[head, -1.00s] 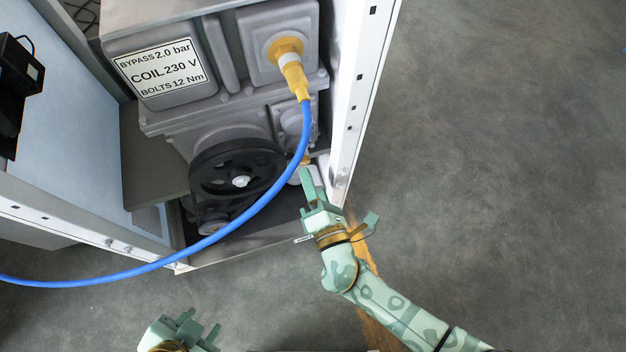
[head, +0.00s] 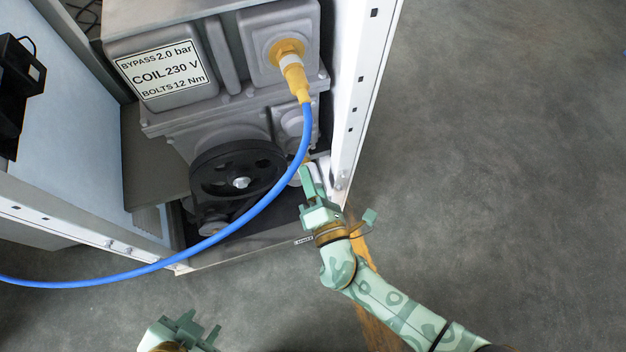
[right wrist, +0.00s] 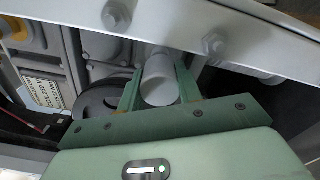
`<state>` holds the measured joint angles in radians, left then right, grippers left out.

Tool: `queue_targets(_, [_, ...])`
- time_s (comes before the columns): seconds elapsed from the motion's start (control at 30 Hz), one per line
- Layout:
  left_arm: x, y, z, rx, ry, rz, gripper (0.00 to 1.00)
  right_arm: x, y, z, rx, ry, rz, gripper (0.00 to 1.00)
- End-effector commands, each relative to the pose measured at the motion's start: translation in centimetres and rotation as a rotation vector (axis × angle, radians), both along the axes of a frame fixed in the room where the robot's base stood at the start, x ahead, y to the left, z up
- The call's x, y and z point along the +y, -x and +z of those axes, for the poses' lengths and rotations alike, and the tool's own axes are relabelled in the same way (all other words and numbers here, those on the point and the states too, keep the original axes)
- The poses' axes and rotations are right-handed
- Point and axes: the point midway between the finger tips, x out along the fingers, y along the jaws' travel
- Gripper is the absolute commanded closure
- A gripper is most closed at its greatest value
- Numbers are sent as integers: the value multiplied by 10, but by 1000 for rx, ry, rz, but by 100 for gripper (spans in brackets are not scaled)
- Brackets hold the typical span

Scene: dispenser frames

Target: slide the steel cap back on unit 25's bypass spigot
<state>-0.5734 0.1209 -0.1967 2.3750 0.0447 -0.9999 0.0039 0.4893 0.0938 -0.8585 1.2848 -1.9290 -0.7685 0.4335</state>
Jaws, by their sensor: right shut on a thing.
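My right gripper (head: 313,180) reaches into the lower right corner of the machine's bay in the head view. It is shut on a pale grey cylindrical cap (right wrist: 160,82), which sits between its two green fingers in the right wrist view. A small brass-coloured bit, perhaps the spigot (head: 307,159), shows just beyond the fingertips in the head view. The cap and fingers hide most of it, so I cannot tell whether the cap touches it or is around it. My left gripper (head: 197,326) is low in the head view, with its fingers apart and empty.
A white frame post (head: 362,100) stands close right of my right gripper. A blue hose (head: 250,205) hangs from a yellow fitting (head: 290,62) across the front, left of the gripper. A black pulley (head: 238,172) is to the left. Open floor lies right.

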Motion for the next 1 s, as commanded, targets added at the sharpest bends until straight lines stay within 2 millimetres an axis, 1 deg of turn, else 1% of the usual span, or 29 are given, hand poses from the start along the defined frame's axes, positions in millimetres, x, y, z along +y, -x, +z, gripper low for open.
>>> queue_targets(1.0, [0, 0, 0, -1, 0, 0, 60, 8, -25, 0, -1, -1, 0, 88])
